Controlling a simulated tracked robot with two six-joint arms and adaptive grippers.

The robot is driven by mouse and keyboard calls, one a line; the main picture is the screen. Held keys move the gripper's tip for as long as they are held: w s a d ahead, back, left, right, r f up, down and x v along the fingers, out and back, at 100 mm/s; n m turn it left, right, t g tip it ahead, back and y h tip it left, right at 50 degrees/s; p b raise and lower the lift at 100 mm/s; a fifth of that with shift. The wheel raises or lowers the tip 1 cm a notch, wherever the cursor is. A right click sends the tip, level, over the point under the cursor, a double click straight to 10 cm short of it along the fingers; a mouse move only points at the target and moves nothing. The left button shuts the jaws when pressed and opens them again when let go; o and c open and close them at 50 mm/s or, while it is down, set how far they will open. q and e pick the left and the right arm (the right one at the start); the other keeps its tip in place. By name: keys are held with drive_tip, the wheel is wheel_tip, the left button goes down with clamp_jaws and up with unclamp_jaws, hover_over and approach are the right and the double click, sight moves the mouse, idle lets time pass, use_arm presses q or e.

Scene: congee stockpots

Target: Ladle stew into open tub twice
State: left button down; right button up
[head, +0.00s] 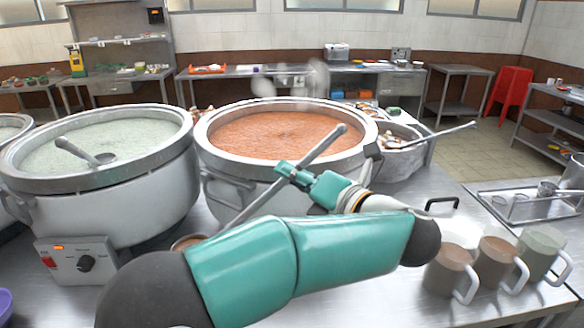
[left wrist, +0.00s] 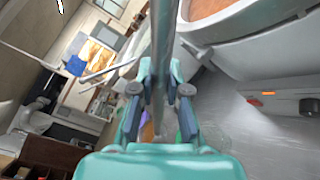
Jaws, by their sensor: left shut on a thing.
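My left gripper (head: 285,172), teal with its arm across the front, is shut on the grey handle of a ladle (head: 322,146). In the left wrist view the fingers (left wrist: 160,85) close on the handle (left wrist: 162,35) from both sides. The ladle slants down to the left in front of the stew pot (head: 207,160); its bowl (head: 187,243) is partly hidden by my arm. The bowl looks brownish; its contents are unclear. Orange-red stew (head: 290,134) fills the pot. Handled tubs (head: 500,262) stand at the right front. I cannot tell which is the open tub. My right gripper is out of view.
A pot of pale congee (head: 100,200) with another ladle (head: 88,152) stands at the left. A smaller pot (head: 398,160) with a ladle is right of the stew pot. A metal tray (head: 485,190) lies at the right. Some counter between stew pot and tubs is bare.

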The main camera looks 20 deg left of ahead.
use_arm(q)
wheel_tip(320, 180, down, 14)
drive_tip(key=b, duration=0.7)
drive_tip(key=shift+f, duration=0.2)
idle(0.4)
drive_tip(key=shift+h, duration=0.3)
drive_tip(key=m+h, duration=0.3)
drive_tip(key=shift+s+d+f+t+p, duration=0.15)
drive_tip(key=shift+s+t+p, duration=0.15)
idle(0.4)
